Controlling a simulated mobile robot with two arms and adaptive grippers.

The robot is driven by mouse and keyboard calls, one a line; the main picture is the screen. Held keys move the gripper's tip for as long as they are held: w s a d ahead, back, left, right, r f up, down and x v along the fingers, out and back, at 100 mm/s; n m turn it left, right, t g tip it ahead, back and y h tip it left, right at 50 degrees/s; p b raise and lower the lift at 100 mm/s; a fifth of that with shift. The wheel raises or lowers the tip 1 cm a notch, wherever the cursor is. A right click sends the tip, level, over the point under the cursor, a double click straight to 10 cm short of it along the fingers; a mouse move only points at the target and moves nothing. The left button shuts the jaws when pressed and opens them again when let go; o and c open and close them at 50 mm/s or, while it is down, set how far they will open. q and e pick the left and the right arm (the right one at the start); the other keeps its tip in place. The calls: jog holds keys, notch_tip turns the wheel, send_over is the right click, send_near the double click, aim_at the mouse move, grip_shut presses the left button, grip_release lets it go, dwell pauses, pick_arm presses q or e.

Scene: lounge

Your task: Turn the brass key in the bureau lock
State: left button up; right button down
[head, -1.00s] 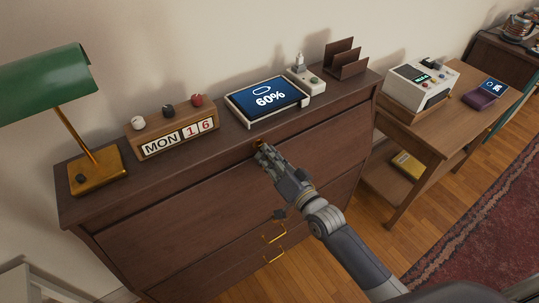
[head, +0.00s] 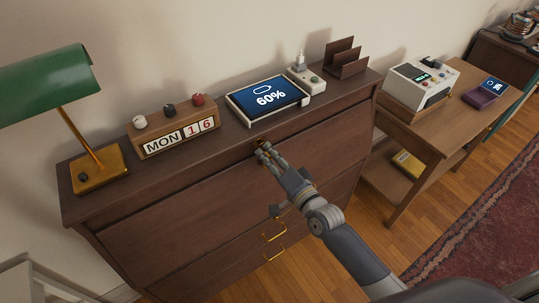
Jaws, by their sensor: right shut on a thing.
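The dark wood bureau (head: 180,215) stands against the wall, with its upper front facing me. My right gripper (head: 264,152) is at the lock near the top middle of that front, its fingers shut on the brass key. Only a small bit of brass (head: 260,143) shows at the fingertips; the fingers hide most of the key and the lock. I cannot tell the key's angle. My left gripper is not in view.
On the bureau top stand a green lamp (head: 45,85), a calendar block (head: 178,138), a tablet (head: 267,98) and a letter rack (head: 345,62). Brass handles (head: 273,230) hang lower on the front. A side table (head: 440,135) stands to the right.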

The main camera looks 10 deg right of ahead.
jog(key=shift+w+r+m, duration=0.1)
jog(key=shift+r+m, duration=0.3)
jog(key=shift+m, duration=0.4)
jog(key=m, duration=0.3)
jog(key=shift+r, duration=0.15)
jog(key=shift+m, duration=0.3)
jog(key=c, duration=1.7)
grip_release()
jog(key=shift+o, duration=0.8)
jog(key=shift+w+a+f, duration=0.1)
jog(key=shift+w+f, duration=0.05)
jog(key=shift+f, duration=0.15)
jog(key=o, duration=0.4)
jog(key=shift+f, duration=0.1)
